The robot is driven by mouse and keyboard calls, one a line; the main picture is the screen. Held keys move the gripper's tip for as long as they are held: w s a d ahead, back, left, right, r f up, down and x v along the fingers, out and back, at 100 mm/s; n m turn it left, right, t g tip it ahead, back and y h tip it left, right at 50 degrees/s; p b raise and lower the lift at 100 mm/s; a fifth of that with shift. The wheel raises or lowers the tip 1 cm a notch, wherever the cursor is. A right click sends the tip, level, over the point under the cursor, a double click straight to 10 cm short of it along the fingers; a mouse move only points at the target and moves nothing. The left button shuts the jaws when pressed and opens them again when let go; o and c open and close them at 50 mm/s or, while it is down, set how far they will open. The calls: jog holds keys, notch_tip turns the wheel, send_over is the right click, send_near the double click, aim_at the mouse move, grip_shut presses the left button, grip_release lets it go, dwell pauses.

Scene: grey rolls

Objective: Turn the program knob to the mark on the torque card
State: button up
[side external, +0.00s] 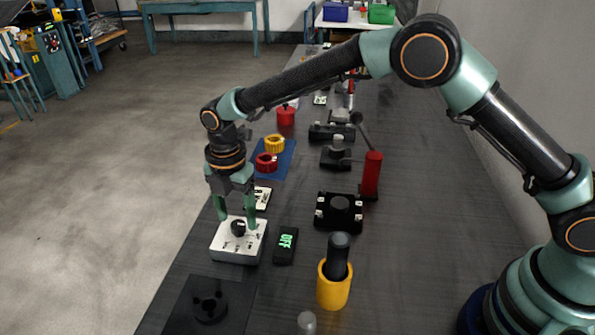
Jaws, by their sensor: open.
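The program knob (238,228) is a small dark knob on top of a white box (235,252) near the left edge of the dark bench. My gripper (236,226) points down over the box with its two green fingers apart, one on each side of the knob. I cannot tell whether the fingers touch the knob. A white card (262,198) lies just behind the box, partly hidden by my gripper; its mark is too small to read. A black display (286,245) to the right of the box shows "OFF" in green.
A yellow cup with a dark cylinder (334,285) stands front right. A black fixture (339,212) and a red upright part (371,175) stand farther right. A blue mat (285,150) with yellow and red rings is behind. A dark plate with a round part (209,307) lies in front.

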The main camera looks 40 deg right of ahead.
jog(key=shift+f, duration=0.85)
jog(key=shift+c, duration=0.3)
grip_shut()
